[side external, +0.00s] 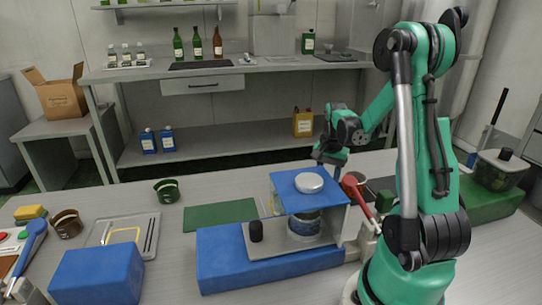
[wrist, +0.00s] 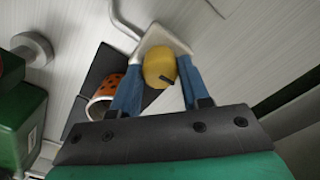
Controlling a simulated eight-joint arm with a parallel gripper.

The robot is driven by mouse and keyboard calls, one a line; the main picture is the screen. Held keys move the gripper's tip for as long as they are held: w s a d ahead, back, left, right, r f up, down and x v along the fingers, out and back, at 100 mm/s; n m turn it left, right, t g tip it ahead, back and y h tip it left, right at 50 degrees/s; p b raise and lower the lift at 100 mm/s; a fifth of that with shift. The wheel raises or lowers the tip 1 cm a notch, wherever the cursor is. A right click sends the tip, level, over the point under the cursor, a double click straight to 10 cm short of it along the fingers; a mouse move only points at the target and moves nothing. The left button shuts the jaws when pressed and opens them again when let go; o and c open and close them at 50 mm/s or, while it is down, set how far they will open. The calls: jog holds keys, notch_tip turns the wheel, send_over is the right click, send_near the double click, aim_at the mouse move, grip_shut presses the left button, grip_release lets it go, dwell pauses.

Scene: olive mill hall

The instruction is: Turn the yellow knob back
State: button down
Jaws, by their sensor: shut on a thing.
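The yellow knob (wrist: 160,68) sits between the two blue fingers of my gripper (wrist: 155,80) in the wrist view. Both fingers are shut on its sides. It has a dark mark on its face and stands against a cream-coloured plate (wrist: 165,36). In the side external view my gripper (side external: 331,158) reaches down behind the blue-topped stand (side external: 290,180). The knob and the fingertips are hidden there.
In the wrist view an orange spotted cup (wrist: 101,106) lies close left of the fingers, with a green box (wrist: 22,125) farther left. A bent metal rod (wrist: 122,20) runs above the knob. In the side view, a red-ended lever (side external: 357,194) stands right of the blue-topped stand.

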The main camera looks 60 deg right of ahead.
jog(key=shift+m, duration=0.3)
dwell(0.4)
jog(key=shift+c, duration=2.1)
grip_release()
jog(key=shift+r, duration=2.8)
notch_tip(320, 180, down, 6)
jog(key=shift+r, duration=0.1)
jog(key=shift+n, duration=0.6)
